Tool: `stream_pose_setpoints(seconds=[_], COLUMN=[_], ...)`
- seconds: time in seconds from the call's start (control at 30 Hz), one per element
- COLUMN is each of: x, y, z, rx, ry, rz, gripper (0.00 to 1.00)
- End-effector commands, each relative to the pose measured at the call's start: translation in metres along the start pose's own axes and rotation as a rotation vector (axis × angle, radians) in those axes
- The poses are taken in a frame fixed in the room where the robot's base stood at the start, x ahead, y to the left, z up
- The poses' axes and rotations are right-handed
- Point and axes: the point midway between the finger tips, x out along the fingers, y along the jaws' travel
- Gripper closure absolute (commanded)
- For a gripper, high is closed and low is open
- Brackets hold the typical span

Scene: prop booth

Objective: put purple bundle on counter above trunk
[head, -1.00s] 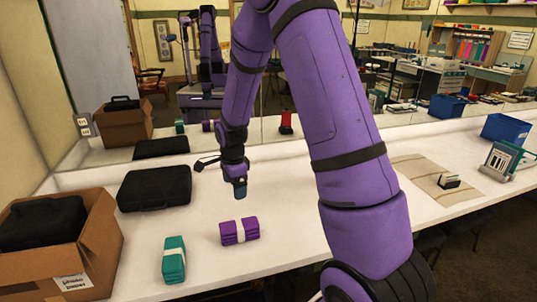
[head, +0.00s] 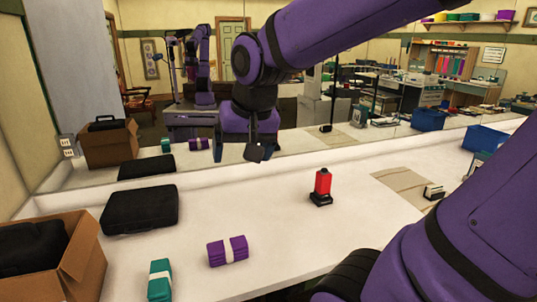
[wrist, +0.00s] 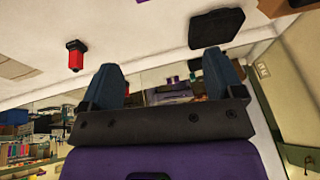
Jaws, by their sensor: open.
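The purple bundle (head: 217,254), with a pale band, lies on the white counter (head: 290,250). A flat black case (head: 140,210), the likeliest trunk, lies behind it to the left. In the head view my gripper (head: 247,152) is raised in front of the mirror, farther back than the bundle and apart from it. In the wrist view my gripper (wrist: 160,64) has its two blue fingers wide apart with nothing between them. The black case (wrist: 215,28) shows beyond them, and a sliver of purple, probably the bundle (wrist: 142,1), shows at the top edge.
A teal bundle (head: 160,267) lies left of the purple one. A cardboard box (head: 88,262) holding another black case (head: 32,248) stands at far left. A red-and-black device (head: 322,186) stands right of centre. A mirror backs the counter.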

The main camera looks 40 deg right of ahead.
Motion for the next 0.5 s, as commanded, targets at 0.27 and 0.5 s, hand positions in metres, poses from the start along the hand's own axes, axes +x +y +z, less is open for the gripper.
stream_pose_setpoints(seconds=[0.27, 0.5], x=[-0.042, -0.05], y=[0.015, 0.021], z=[0.053, 0.069], rx=[-0.316, -0.416], ry=[0.075, 0.094], rz=[-0.031, -0.035], gripper=[0.13, 0.13])
